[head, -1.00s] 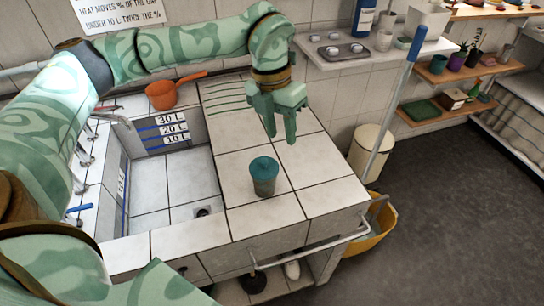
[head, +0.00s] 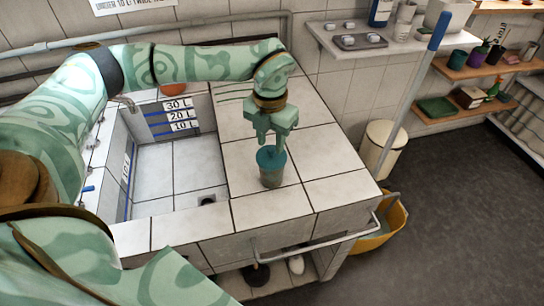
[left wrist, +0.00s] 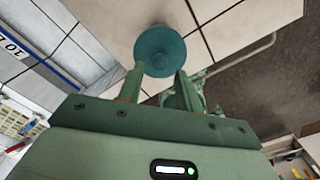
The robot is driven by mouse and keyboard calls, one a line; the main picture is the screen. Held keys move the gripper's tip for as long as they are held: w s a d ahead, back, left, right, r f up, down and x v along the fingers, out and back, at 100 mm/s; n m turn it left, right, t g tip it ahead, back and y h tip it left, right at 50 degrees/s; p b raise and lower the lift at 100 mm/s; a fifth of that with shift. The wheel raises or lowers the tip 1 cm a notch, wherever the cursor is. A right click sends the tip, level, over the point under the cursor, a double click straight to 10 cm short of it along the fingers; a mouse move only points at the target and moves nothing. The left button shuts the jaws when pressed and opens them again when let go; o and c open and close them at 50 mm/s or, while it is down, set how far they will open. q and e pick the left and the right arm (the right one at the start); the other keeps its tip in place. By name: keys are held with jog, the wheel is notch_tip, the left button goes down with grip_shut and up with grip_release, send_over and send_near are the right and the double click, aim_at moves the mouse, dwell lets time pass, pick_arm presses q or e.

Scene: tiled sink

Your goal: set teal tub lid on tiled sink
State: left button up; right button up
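The teal tub (head: 271,178) stands upright on the tiled sink's white counter (head: 315,150), right of the basin. Its round teal lid (head: 266,155) is on top; it shows as a disc in the left wrist view (left wrist: 160,49). My left gripper (head: 271,147) points down just above the tub, its fingertips close to the lid. In the left wrist view its two fingers are apart with the lid between and beyond their tips. I cannot tell whether they touch it. The fingers hide part of the lid in the head view. My right gripper is not in view.
The sunken basin (head: 175,165) with litre marks lies left of the tub. An orange pan (head: 173,90) is partly hidden behind my left arm. A blue-handled pole (head: 425,75), a cream bin (head: 382,148) and a yellow bucket (head: 385,225) stand right of the counter. Bare tiles surround the tub.

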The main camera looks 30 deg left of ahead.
aim_at(271, 150)
pick_arm(q)
notch_tip(271, 150, down, 3)
jog(key=shift+w+f, duration=0.15)
grip_shut()
